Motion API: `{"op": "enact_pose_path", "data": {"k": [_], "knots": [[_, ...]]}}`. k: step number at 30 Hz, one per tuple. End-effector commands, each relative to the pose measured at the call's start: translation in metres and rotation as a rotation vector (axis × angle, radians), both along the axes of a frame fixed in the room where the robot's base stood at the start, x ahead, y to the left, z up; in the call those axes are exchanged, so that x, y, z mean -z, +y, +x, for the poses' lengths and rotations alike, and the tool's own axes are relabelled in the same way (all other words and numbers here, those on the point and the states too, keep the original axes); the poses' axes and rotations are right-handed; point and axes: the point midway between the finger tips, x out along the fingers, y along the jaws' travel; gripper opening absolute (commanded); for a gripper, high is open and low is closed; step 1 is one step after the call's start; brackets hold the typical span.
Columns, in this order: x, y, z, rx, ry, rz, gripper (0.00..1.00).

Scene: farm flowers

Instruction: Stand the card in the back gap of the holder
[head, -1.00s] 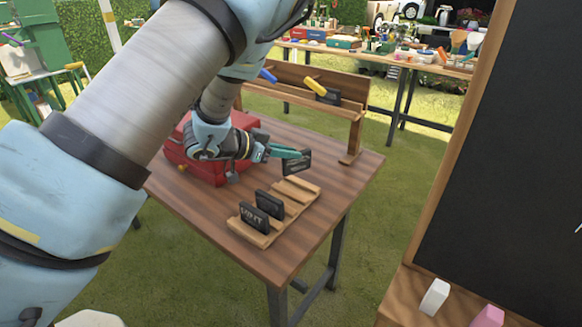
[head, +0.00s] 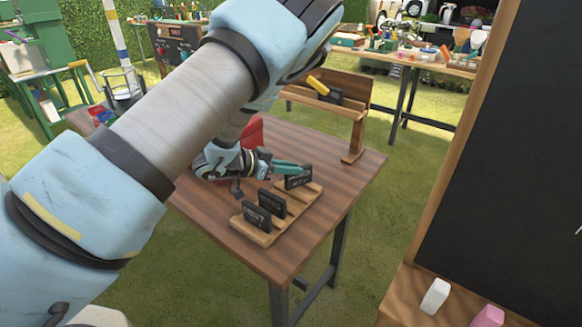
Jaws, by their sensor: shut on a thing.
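The wooden card holder (head: 300,201) lies on the table and runs from front left to back right. Two dark cards stand in it, a front card (head: 257,217) and a middle card (head: 272,203). My gripper (head: 293,169), with teal fingers, is shut on a third dark card (head: 298,179). That card is upright over the holder's back end, roughly in line with the other two. Its lower edge appears at the back gap, but I cannot tell whether it rests in the slot or is just above it.
The brown table (head: 345,170) has free room to the right of the holder. A red box (head: 252,131) is partly hidden behind my arm. A raised wooden shelf (head: 345,109) stands along the table's back. A blackboard (head: 520,150) rises at the right, apart from the table.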

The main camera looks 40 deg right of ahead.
Motion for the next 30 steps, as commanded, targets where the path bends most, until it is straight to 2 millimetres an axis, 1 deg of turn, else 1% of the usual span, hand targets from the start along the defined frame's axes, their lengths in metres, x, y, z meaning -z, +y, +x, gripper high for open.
{"op": "enact_pose_path", "data": {"k": [1, 6, 9, 16, 20, 23, 30], "knots": [[0.001, 0.0, 0.0, 0.0, 0.0, 0.0, 0.2], [0.001, 0.0, 0.0, 0.0, 0.0, 0.0, 0.39], [0.001, 0.0, 0.0, 0.0, 0.0, 0.0, 0.49], [0.0, 0.0, 0.0, 0.0, -0.001, 0.0, 0.49], [-0.009, 0.0, 0.0, 0.002, -0.001, 0.0, 0.49], [-0.012, 0.015, 0.004, -0.005, 0.0, -0.001, 0.49], [-0.035, 0.061, 0.01, -0.005, 0.0, -0.004, 0.49]]}}
